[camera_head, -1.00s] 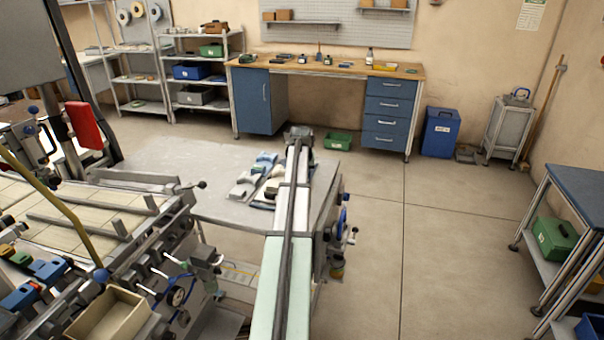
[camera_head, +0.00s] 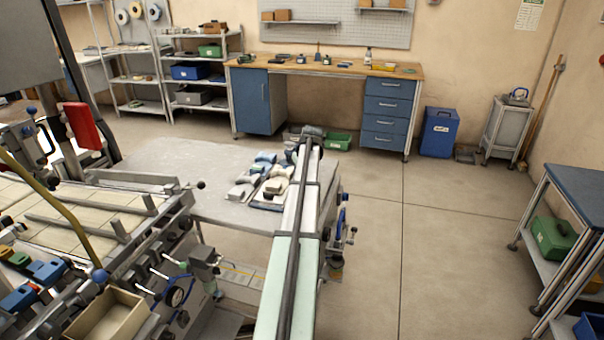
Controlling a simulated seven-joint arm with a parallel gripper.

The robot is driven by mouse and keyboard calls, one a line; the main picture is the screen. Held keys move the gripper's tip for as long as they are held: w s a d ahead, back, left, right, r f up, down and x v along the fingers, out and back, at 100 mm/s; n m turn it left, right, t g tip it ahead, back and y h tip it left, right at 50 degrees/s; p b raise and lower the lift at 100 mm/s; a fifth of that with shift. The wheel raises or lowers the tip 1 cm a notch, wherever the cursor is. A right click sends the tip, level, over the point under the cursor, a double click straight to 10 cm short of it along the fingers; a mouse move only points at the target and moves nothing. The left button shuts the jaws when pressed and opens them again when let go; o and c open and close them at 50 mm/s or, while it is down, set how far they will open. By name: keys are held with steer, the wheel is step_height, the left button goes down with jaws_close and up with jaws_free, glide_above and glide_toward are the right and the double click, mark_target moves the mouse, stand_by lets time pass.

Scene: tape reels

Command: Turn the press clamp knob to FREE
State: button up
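The machine with the controls (camera_head: 130,265) fills the lower left, with blue ball knobs, levers and a round dial-like wheel (camera_head: 176,296) with a blue handle on its front. I cannot tell which control is the press clamp knob, and no FREE mark is readable. Another blue handwheel (camera_head: 341,220) sits at the right end of the grey table. My arm (camera_head: 292,235) stretches away from the bottom centre over the table's right part. Dark parts of my gripper (camera_head: 312,131) seem to show at its far end. Its fingers cannot be made out, nor whether they hold anything.
The grey table (camera_head: 165,160) carries several pale and blue parts (camera_head: 266,172) beside my arm. An open beige box (camera_head: 105,318) stands at the front left. A workbench (camera_head: 325,68) with blue drawers lines the back wall. The floor (camera_head: 420,230) right of my arm is clear.

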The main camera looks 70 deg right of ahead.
stand_by(0.3)
steer(key=o, duration=1)
steer(key=shift+o, duration=0.2)
steer(key=shift+r, duration=0.15)
steer(key=v, duration=1.3)
steer(key=shift+r, duration=0.25)
steer(key=shift+s, duration=0.15)
